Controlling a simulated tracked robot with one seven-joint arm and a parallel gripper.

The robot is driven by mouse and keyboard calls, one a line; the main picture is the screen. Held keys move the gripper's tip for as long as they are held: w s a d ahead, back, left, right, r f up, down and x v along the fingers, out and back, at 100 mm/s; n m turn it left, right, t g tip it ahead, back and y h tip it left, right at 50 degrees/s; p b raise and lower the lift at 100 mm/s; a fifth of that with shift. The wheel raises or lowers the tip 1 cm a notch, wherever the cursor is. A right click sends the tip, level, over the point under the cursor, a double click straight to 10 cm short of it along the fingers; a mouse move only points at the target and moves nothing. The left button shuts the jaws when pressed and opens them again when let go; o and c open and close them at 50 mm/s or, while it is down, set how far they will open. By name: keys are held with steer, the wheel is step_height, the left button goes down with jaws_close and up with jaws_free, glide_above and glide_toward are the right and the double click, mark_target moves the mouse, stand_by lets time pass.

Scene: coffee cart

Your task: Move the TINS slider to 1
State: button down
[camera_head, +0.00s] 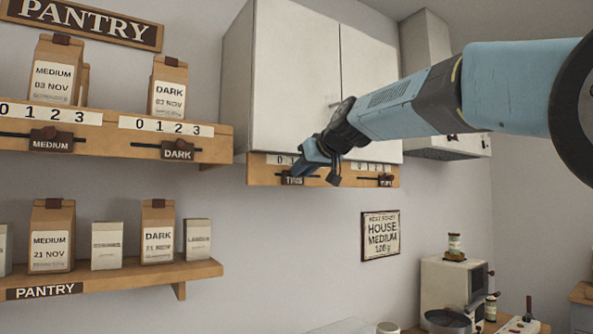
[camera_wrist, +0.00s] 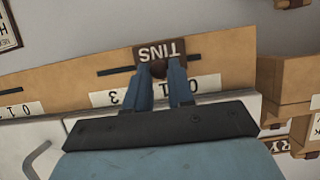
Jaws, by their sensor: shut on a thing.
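The TINS slider (camera_head: 292,181) is a dark plaque with a brown knob on a wooden rail (camera_head: 255,172) under the white wall cabinet. In the wrist view it shows upside down as the TINS plaque (camera_wrist: 159,53). My gripper (camera_wrist: 160,73) is shut on its knob, one blue finger on each side. In the head view my gripper (camera_head: 300,172) reaches the slider from the right. The TINS number strip (camera_wrist: 208,84) is partly hidden by my fingers. The slider stands along the strip away from the 3; its exact number cannot be told.
A second slider (camera_head: 385,181) sits on the same rail to the right. The white cabinet (camera_head: 290,80) is just above the rail. Pantry shelves with MEDIUM (camera_head: 50,141) and DARK (camera_head: 177,151) sliders are at left.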

steer(key=c, duration=1)
jaws_free()
steer(key=v, duration=1.3)
steer(key=shift+s+d, duration=0.2)
steer(key=shift+s, duration=0.15)
